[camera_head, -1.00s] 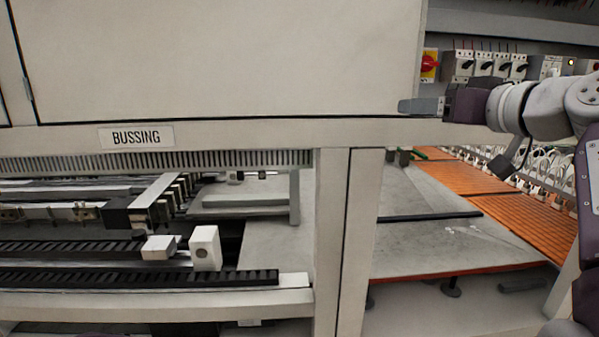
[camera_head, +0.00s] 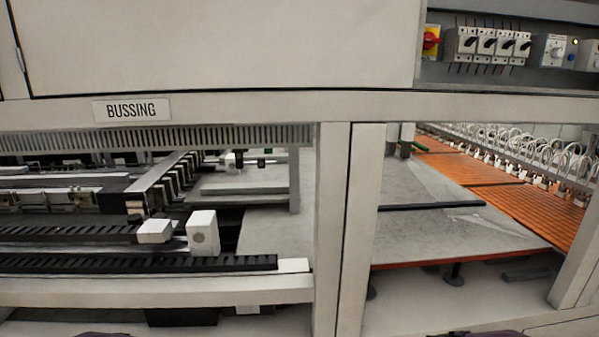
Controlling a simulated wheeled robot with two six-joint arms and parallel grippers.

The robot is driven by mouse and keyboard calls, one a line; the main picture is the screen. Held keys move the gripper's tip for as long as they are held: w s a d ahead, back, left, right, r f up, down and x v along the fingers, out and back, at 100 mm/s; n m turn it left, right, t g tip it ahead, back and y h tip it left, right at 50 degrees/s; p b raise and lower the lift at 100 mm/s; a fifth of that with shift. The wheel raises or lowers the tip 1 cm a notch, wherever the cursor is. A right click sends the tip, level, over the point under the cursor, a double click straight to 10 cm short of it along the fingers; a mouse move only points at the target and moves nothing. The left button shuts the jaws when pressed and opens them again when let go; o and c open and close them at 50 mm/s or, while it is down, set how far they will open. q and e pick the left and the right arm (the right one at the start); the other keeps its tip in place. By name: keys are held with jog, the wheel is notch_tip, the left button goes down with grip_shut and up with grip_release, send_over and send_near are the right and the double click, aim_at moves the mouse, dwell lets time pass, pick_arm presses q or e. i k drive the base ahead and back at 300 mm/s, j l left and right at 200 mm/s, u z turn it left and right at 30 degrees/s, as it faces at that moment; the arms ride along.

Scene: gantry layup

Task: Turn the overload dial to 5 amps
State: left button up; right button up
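A pale module with a round light-coloured dial (camera_head: 557,54) sits in the control panel at the upper right. Neither of my grippers is in view; only dark edges of my own body show at the bottom of the picture.
Left of the dial are several breakers with black levers (camera_head: 488,44) and a red-and-yellow rotary switch (camera_head: 431,41). A wide beam labelled BUSSING (camera_head: 132,109) runs below the panel. An upright post (camera_head: 353,230) stands before the grey table (camera_head: 450,235).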

aim_at(557, 52)
jog(key=z, duration=1.4)
jog(key=l+u, duration=0.1)
jog(key=i, duration=0.05)
